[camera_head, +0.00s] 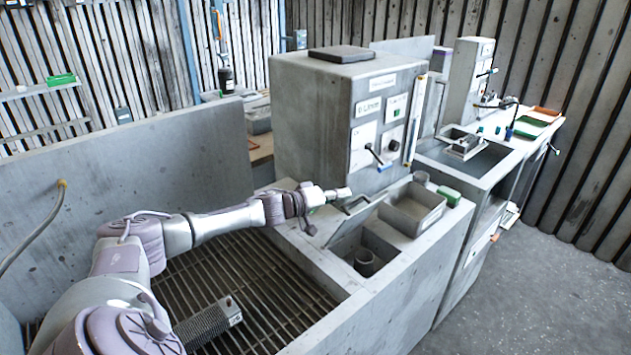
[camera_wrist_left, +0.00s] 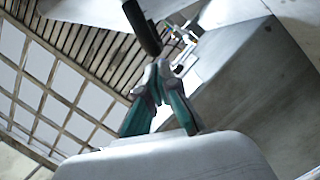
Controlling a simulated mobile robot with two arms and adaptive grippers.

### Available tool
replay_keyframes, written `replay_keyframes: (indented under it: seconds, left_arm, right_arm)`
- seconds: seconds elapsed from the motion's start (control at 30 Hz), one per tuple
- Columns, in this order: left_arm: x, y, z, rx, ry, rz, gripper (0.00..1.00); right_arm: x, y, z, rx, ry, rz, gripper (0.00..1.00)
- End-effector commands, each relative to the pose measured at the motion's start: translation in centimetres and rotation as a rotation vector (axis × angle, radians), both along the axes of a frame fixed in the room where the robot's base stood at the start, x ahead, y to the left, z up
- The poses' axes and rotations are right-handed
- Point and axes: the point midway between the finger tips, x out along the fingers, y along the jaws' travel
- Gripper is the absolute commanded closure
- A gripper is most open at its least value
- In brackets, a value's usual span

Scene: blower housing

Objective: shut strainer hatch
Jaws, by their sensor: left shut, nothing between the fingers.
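My left arm reaches in from the left in the head view, and its gripper (camera_head: 340,193) is beside the front of the grey machine housing (camera_head: 320,130). A tilted grey plate with a bar-like edge, which looks like the strainer hatch (camera_head: 348,217), stands raised at the left side of an opening in the counter, just below the gripper. In the left wrist view the teal fingers (camera_wrist_left: 163,68) are together, with nothing between them. A dark bar (camera_wrist_left: 143,28) shows just beyond the tips; I cannot tell whether they touch it. My right gripper is not in view.
A dark cup (camera_head: 364,262) sits inside the opening. A grey bin (camera_head: 414,210) and a green block (camera_head: 449,196) are to its right. A metal grating (camera_head: 255,285) with a ribbed block (camera_head: 208,325) lies below my arm. A concrete wall (camera_head: 130,165) stands behind it.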

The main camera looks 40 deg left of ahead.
Motion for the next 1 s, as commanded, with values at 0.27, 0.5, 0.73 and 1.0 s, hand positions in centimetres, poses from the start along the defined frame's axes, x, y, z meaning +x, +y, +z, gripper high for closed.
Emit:
replay_keyframes:
  seconds: [0.27, 0.5, 0.73, 1.0]
  left_arm:
    - [0.0, -4.3, -0.3, 0.254, -0.019, -0.002, 1.0]
    - [-0.3, -7.5, -1.9, 0.478, -0.039, 0.001, 1.0]
    - [-0.5, -10.2, -4.1, 0.696, -0.058, 0.004, 1.0]
    - [-0.7, -12.5, -6.8, 0.926, -0.078, 0.005, 1.0]
  right_arm:
    - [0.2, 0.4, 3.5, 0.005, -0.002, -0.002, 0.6]
    - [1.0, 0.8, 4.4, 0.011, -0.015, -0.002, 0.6]
    - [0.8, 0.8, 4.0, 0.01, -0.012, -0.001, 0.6]
    - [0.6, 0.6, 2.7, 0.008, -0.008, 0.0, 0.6]
